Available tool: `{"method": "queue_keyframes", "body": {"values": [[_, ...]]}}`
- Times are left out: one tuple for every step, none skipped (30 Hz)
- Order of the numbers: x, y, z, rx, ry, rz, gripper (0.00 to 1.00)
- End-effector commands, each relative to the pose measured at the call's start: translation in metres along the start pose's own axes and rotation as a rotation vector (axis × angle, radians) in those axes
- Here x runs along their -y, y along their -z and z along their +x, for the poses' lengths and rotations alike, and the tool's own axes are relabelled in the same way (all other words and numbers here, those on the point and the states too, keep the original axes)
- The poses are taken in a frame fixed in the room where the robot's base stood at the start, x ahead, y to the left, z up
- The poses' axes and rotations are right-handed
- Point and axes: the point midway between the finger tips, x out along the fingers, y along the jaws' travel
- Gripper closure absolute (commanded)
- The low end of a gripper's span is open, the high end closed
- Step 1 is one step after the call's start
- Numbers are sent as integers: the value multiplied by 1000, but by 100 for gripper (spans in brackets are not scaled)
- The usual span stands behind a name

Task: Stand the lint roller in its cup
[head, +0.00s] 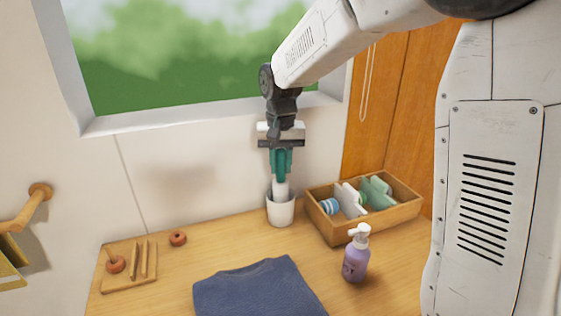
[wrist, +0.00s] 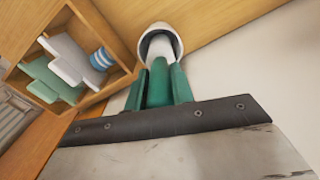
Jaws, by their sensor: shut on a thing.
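The lint roller is upright in my gripper, with its white roller end (head: 281,188) pointing down and its lower part hidden inside the white cup (head: 281,213). My gripper (head: 281,165) is directly above the cup, its green fingers shut on the roller's handle. In the wrist view the green handle (wrist: 158,82) lies between the two fingers (wrist: 159,88), and the cup (wrist: 167,29) is beyond them with the white end at its mouth. I cannot tell whether the roller touches the cup's bottom.
A wooden box (head: 336,232) with several items stands right of the cup. A purple pump bottle (head: 355,260) and a folded blue cloth (head: 255,288) are in front. A wooden tray (head: 133,280) and a brown ring (head: 178,238) are at left. The wall is close behind.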

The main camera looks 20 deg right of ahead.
Motion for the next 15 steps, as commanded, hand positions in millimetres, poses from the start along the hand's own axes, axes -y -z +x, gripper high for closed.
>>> {"method": "queue_keyframes", "body": {"values": [[0,0,0,0,0,0,99],[0,0,0,0,0,0,99],[0,0,0,0,0,0,99],[0,0,0,0,0,0,73],[0,0,0,0,0,0,65],[0,0,0,0,0,0,54],[0,0,0,0,0,0,51],[0,0,0,0,0,0,51],[0,0,0,0,0,0,51],[0,0,0,0,0,0,51],[0,0,0,0,0,0,51],[0,0,0,0,0,0,51],[0,0,0,0,0,0,51],[0,0,0,0,0,0,51],[0,0,-1,0,0,0,51]]}}
